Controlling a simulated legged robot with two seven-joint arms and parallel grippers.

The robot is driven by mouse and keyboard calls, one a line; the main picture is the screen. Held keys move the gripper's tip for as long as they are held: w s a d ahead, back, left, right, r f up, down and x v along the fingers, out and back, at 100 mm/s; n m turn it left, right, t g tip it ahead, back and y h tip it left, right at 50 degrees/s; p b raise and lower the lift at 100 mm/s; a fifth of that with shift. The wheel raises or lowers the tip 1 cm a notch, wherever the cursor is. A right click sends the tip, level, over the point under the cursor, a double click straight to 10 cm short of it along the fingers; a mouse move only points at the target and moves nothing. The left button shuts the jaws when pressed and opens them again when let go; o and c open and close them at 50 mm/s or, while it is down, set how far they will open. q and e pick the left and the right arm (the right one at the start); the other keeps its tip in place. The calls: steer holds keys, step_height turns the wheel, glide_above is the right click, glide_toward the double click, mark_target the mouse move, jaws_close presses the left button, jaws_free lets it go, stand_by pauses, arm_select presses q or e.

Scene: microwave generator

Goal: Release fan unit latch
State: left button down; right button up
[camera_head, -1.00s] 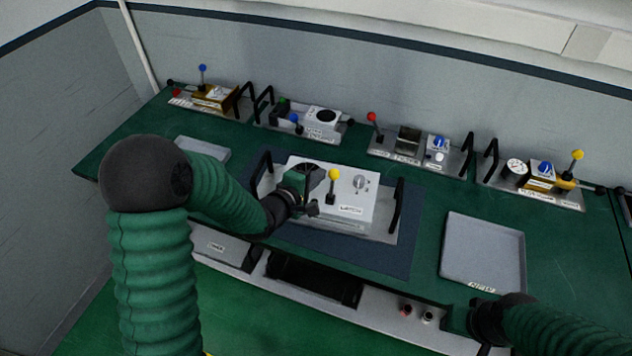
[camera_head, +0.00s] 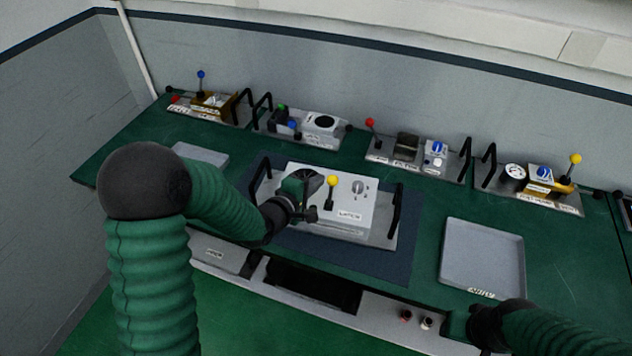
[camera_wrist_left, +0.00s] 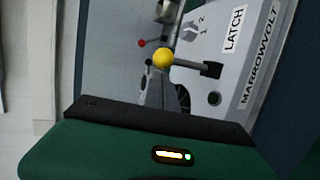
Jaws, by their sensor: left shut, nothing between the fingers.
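The fan unit (camera_head: 355,206) is a pale box with a round black fan grille, a grey knob (camera_head: 358,188) and a lever with a yellow ball (camera_head: 331,181). A LATCH label (camera_head: 349,214) is on its front. The lever stands up in the head view. My left gripper (camera_head: 311,214) is shut and empty at the unit's left front, just left of the lever and apart from it, partly covering the grille. In the left wrist view the yellow ball (camera_wrist_left: 163,57) and the LATCH label (camera_wrist_left: 233,29) lie beyond my gripper's body. My right gripper (camera_head: 480,326) is at the lower right; its fingers are not clear.
The unit sits on a dark blue mat (camera_head: 390,262) between black handles (camera_head: 396,208). An empty grey tray (camera_head: 482,246) lies to the right. Several other modules with levers and handles line the back of the green bench. A smaller tray (camera_head: 201,154) is at left.

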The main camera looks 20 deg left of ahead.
arm_select(q)
steer(key=shift+w, duration=0.1)
stand_by(0.3)
steer(key=shift+w+a+f, duration=0.1)
steer(key=shift+w+f, duration=0.2)
steer(key=shift+w, duration=0.35)
